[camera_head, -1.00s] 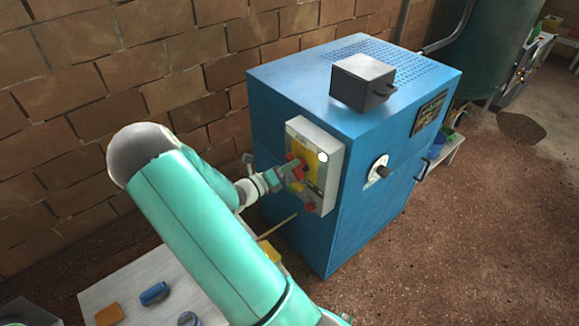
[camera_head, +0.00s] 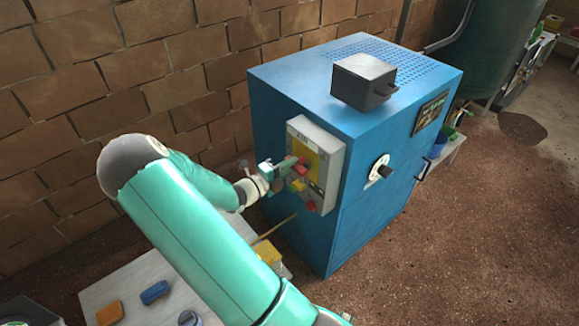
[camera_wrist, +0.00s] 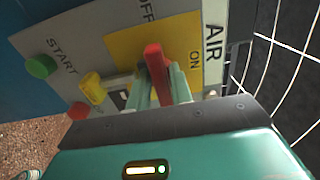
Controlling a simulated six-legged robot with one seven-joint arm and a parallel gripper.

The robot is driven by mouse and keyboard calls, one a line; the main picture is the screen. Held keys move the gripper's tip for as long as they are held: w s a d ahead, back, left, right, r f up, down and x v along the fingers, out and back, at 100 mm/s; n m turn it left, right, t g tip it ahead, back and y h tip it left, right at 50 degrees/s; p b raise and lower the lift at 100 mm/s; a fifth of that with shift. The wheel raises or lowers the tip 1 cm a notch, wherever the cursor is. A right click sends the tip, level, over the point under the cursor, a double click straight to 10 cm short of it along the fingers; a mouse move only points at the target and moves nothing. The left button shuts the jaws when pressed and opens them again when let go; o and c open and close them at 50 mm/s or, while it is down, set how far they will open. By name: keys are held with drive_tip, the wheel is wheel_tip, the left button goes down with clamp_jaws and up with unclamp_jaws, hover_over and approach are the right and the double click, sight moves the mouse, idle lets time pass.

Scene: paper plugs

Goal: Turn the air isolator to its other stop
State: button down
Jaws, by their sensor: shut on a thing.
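The air isolator is a red handle (camera_wrist: 154,62) on a yellow plate (camera_wrist: 120,45) marked OFF and ON, beside the word AIR in the wrist view. The handle stands between my gripper's two pale green fingers (camera_wrist: 162,90), which are shut on it. In the head view my gripper (camera_head: 281,171) is at the grey control panel (camera_head: 332,165) on the blue cabinet's side, with some red of the handle (camera_head: 302,165) showing. The fingers hide the handle's lower part, and its exact angle to the marks is hard to tell.
A green START button (camera_wrist: 41,66), a yellow knob (camera_wrist: 93,84) and a red button (camera_wrist: 78,110) sit close by. The blue cabinet (camera_head: 360,225) carries a dark box (camera_head: 363,82). A brick wall (camera_head: 150,75) stands behind; a low table (camera_head: 190,275) is in front.

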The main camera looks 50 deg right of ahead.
drive_tip(key=shift+a, duration=0.1)
idle(0.4)
drive_tip(key=c, duration=1.4)
unclamp_jaws()
drive_tip(key=shift+o, duration=0.2)
drive_tip(key=v, duration=1.3)
drive_tip(key=shift+a, duration=0.35)
drive_tip(key=shift+r, duration=0.1)
